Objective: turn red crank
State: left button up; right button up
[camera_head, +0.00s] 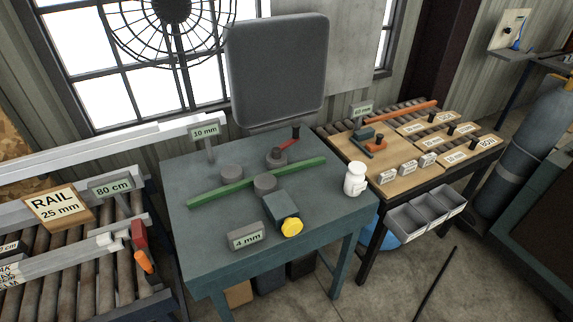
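The red crank (288,143) sits at the back of the teal table (190,226). It is a short red arm on a round grey hub (275,158), with a dark upright knob at its right end. A long green bar (223,190) lies slantwise across the table among grey round rollers, in front of the crank. A teal block with a yellow knob (292,227) is at the table's front. Neither of my grippers shows in the head view, so whether they are open or shut is hidden.
A white bottle (355,179) stands at the table's right edge. Signs reading 10 mm (205,131) and 4 mm (247,236) stand on the table. A roller rack (70,270) is at left. A wooden-topped bench (400,180) with grey bins is at right. Open floor is at front right.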

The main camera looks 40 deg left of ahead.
aim_at(277, 154)
jog(key=u, duration=1.7)
